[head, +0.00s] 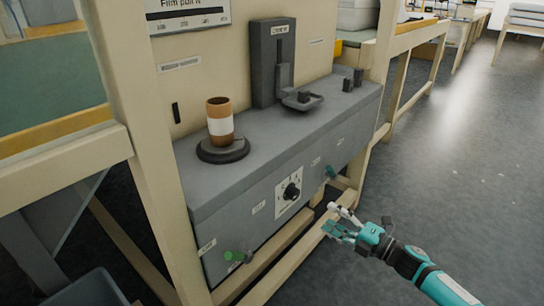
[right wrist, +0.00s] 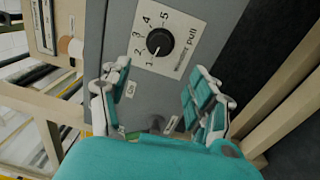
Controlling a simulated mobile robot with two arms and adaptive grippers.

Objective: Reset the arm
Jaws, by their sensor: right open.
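My right gripper (head: 343,224) is in front of the grey machine (head: 240,215), near its lower right part, in the head view. Its teal fingers are apart and nothing is between them. In the right wrist view the open fingers (right wrist: 158,95) frame the machine's front, with the black dial (right wrist: 160,41) on its numbered white plate beyond them. The dial (head: 291,192) also shows in the head view, left of the gripper. My left gripper is not in view.
A brown roll with a white band (head: 220,128) stands on a dark round base on the machine top. A green knob (head: 235,256) and a teal knob (head: 331,171) stick out of the front. Wooden beams (head: 160,200) frame the machine. Open floor (head: 450,170) lies to the right.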

